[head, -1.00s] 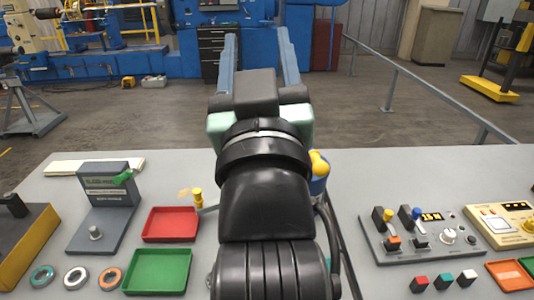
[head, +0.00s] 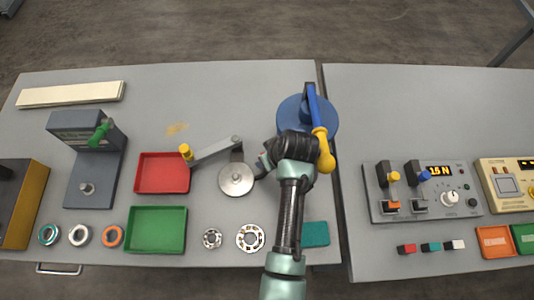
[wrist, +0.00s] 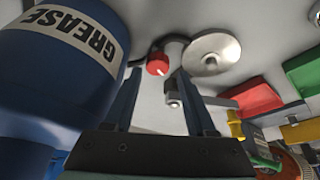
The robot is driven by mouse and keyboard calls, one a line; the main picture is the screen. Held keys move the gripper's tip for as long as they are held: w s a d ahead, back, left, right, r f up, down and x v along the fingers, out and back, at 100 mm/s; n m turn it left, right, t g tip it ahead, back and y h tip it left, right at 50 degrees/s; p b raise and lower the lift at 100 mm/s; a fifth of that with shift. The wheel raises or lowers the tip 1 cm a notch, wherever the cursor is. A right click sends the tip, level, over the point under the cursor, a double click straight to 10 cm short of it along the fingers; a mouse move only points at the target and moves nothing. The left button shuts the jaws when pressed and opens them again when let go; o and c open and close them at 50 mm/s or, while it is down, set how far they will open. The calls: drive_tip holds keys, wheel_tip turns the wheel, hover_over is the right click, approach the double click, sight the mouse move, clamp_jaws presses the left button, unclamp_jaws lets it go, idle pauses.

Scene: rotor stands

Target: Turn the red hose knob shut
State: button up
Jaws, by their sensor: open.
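The red knob (wrist: 157,67) shows in the wrist view as a round red cap with a pale mark on its edge, beside a grey metal disc (wrist: 212,54). The disc also shows in the head view (head: 236,179), where the knob is mostly hidden by my arm. My gripper (wrist: 160,76) is open and empty. In the wrist view its two fingers point toward the knob, which appears between and beyond their tips, apparently not touched. In the head view my wrist covers the fingers. Whether the knob is open or shut I cannot tell.
A blue grease can (wrist: 45,80) stands close to the left finger in the wrist view; in the head view it (head: 292,108) carries a yellow-handled lever (head: 323,145). A crank with yellow knob (head: 186,152), red tray (head: 163,173) and green tray (head: 157,230) lie left.

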drive_tip(key=shift+x, duration=2)
drive_tip(key=shift+w, duration=0.2)
clamp_jaws()
